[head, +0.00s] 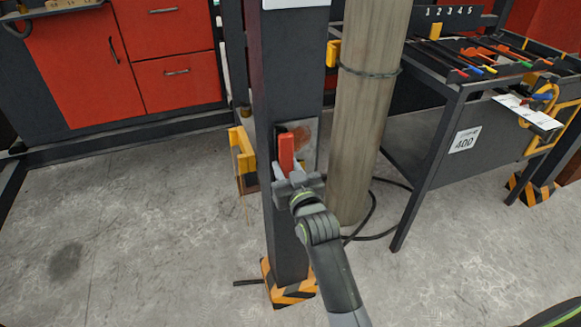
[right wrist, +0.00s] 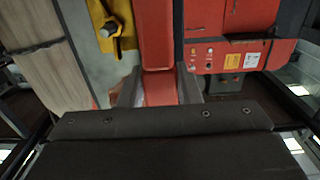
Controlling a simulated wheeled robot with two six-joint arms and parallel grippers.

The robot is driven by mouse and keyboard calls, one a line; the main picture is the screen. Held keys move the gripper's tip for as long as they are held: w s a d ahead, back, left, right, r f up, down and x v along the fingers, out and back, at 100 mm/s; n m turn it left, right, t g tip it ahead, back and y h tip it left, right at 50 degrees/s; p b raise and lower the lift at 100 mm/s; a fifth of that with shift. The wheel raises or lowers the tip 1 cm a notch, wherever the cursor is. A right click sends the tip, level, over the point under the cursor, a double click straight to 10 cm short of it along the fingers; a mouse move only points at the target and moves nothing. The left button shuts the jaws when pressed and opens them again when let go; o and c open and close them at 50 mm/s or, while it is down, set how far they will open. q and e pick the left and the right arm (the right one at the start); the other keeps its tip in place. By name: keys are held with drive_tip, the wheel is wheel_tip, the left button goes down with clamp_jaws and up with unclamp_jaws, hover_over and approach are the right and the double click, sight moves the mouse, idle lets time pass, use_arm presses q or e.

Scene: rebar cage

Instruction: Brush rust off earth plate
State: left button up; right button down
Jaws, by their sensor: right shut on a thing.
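The earth plate (head: 309,153) is a grey metal plate on the face of a dark upright post, with a reddish-brown rust patch (head: 303,133) on its upper part. My right gripper (head: 288,174) is in front of the plate and shut on a red brush (head: 286,150), which stands upright and covers the plate's left part. In the right wrist view the red brush (right wrist: 156,45) runs up between the two fingers of the right gripper (right wrist: 158,90). Its bristles are hidden, and I cannot tell whether they touch the plate. My left gripper is not in view.
A round wooden pole (head: 358,120) stands just right of the dark post (head: 289,235), with a black cable (head: 372,215) on the floor behind. A tool table (head: 432,150) is at right, red cabinets (head: 80,60) at back left. The floor (head: 120,220) at left is clear.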

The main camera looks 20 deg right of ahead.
sight(299, 149)
drive_tip(key=shift+w+r+p, duration=0.15)
drive_tip(key=shift+r+p, duration=0.35)
drive_tip(key=shift+r, duration=0.25)
drive_tip(key=shift+w+d+r+p, duration=0.1)
drive_tip(key=shift+d+p, duration=0.35)
drive_tip(key=shift+d, duration=0.75)
drive_tip(key=shift+d+r+p, duration=0.1)
drive_tip(key=shift+d+p, duration=0.3)
drive_tip(key=shift+d, duration=0.75)
drive_tip(key=c, duration=2)
unclamp_jaws()
drive_tip(key=shift+d+f+p, duration=0.15)
drive_tip(key=shift+d+p, duration=0.05)
drive_tip(key=shift+d, duration=0.55)
drive_tip(key=shift+d+f+p, duration=0.15)
drive_tip(key=shift+d, duration=0.55)
drive_tip(key=shift+o, duration=0.4)
drive_tip(key=shift+p, duration=0.3)
drive_tip(key=shift+s+a+f, duration=0.2)
drive_tip(key=shift+a, duration=0.25)
drive_tip(key=shift+a+p, duration=0.35)
drive_tip(key=shift+a, duration=0.3)
drive_tip(key=shift+c, duration=0.6)
drive_tip(key=shift+a+r, duration=0.15)
drive_tip(key=shift+a, duration=0.95)
clamp_jaws()
drive_tip(key=shift+w+a+r+p, duration=0.1)
drive_tip(key=shift+a+p, duration=0.3)
drive_tip(key=shift+a, duration=1.2)
